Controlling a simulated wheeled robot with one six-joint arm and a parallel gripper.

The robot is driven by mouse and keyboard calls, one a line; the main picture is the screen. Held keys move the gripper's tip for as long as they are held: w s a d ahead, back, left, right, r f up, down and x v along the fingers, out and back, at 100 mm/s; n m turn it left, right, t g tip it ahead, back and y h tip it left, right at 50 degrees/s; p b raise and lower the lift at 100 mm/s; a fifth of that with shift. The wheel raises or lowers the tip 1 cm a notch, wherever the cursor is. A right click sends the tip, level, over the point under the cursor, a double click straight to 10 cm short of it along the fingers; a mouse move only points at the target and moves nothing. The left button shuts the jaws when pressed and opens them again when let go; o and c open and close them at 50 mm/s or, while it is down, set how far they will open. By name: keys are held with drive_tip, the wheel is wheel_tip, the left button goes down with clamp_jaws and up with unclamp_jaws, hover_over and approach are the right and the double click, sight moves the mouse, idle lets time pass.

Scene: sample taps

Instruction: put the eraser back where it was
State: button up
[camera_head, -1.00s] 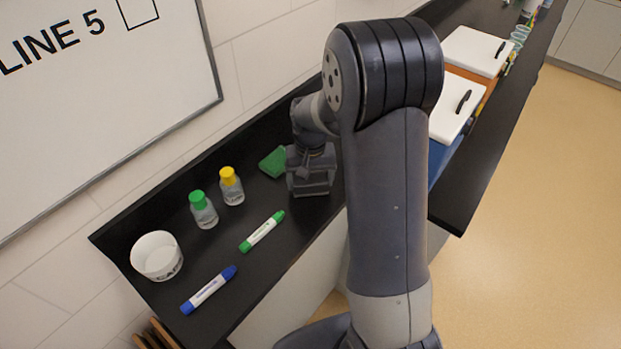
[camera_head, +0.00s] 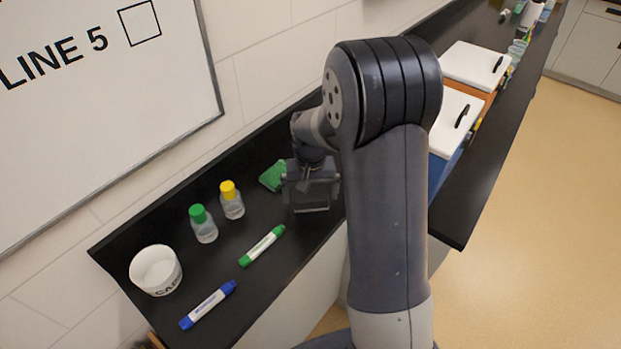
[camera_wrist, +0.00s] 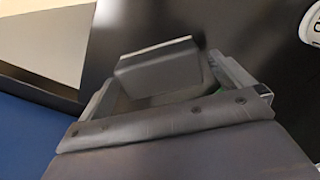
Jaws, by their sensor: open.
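My gripper (camera_head: 311,186) is low over the black counter (camera_head: 215,262), beside the green sponge-like block (camera_head: 273,176). Its fingers are apart. A dark grey block with a pale edge, which looks like the eraser (camera_head: 311,201), is at the fingers. In the wrist view the grey block (camera_wrist: 160,72) lies between the open fingers of my gripper (camera_wrist: 172,92). I cannot tell whether the fingers touch it, or whether it rests on the counter. A bit of green shows behind it. The whiteboard (camera_head: 105,120) is on the wall at left.
Left along the counter are a yellow-capped bottle (camera_head: 232,202), a green-capped bottle (camera_head: 204,225), a green marker (camera_head: 262,246), a blue marker (camera_head: 208,305) and a white cup (camera_head: 156,270). White boards with black handles (camera_head: 453,120) lie beyond my arm.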

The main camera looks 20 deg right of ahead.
sight(311, 194)
wheel_tip(311, 194, up, 11)
drive_tip(key=shift+r+b, duration=0.2)
drive_tip(key=shift+b, duration=0.15)
